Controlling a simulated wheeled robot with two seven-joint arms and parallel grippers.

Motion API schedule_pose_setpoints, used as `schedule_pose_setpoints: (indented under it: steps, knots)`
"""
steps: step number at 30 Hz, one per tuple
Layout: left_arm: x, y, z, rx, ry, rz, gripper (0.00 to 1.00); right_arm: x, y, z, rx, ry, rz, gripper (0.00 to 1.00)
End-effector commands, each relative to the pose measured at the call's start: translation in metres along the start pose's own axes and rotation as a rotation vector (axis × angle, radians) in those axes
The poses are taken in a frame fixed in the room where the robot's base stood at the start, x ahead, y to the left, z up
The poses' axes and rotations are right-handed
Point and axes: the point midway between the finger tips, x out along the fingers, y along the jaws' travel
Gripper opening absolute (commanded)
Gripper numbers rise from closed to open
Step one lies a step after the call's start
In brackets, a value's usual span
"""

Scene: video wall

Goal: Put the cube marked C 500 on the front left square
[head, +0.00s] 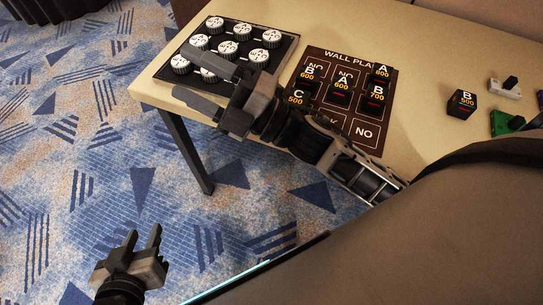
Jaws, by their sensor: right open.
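The cube marked C 500 (295,97) is black with white and orange lettering. It stands at the left of the front row of the dark brown wall plan board (392,57), seemingly on the front left square. My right arm hides its lower part and most of that square, so I cannot tell how squarely it sits. My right gripper (183,73) is open and empty, left of the cube and apart from it, over the knob panel's near edge. My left gripper (141,237) is open and empty, low over the carpet, away from the table.
Cubes B 600 (307,75), A 600 (341,92), B 700 (374,99) and A 800 (382,75) stand on the board. Cube B 500 (462,104) stands right of it. A panel with white knobs (289,46) lies left. Small white (505,89) and green (504,123) parts lie far right.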

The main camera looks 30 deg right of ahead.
Motion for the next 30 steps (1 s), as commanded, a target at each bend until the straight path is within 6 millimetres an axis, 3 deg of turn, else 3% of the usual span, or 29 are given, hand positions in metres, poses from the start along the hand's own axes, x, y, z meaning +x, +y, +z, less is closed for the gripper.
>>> schedule_pose_setpoints:
  steps: [1, 4, 6, 10, 15, 22, 27, 30]
  knots:
    - [0.0, 0.0, 0.001, 0.0, -0.001, 0.0, 0.36, -0.027, -0.026, 0.022, 0.293, -0.234, -0.05, 0.65]
    - [-0.001, 0.0, 0.001, 0.0, -0.002, 0.0, 0.36, -0.09, -0.082, 0.043, 0.799, -0.637, -0.124, 0.65]
    - [-0.001, 0.0, 0.001, 0.0, -0.002, 0.0, 0.36, -0.13, -0.114, 0.038, 1.055, -0.844, -0.157, 0.65]
    - [-0.001, 0.0, 0.001, 0.0, -0.002, 0.0, 0.36, -0.178, -0.148, 0.017, 1.352, -1.088, -0.19, 0.65]
    - [-0.001, 0.0, 0.001, 0.0, -0.001, 0.0, 0.36, -0.198, -0.161, 0.003, 1.477, -1.192, -0.203, 0.65]
    - [-0.001, 0.0, -0.001, 0.001, 0.001, 0.0, 0.36, -0.198, -0.16, 0.003, 1.474, -1.191, -0.206, 0.65]
    - [-0.009, 0.0, -0.017, 0.019, 0.0, -0.009, 0.36, -0.196, -0.15, 0.003, 1.448, -1.205, -0.225, 0.65]
    - [-0.003, -0.002, -0.01, 0.027, -0.002, -0.013, 0.36, -0.198, -0.155, 0.004, 1.445, -1.205, -0.226, 0.65]
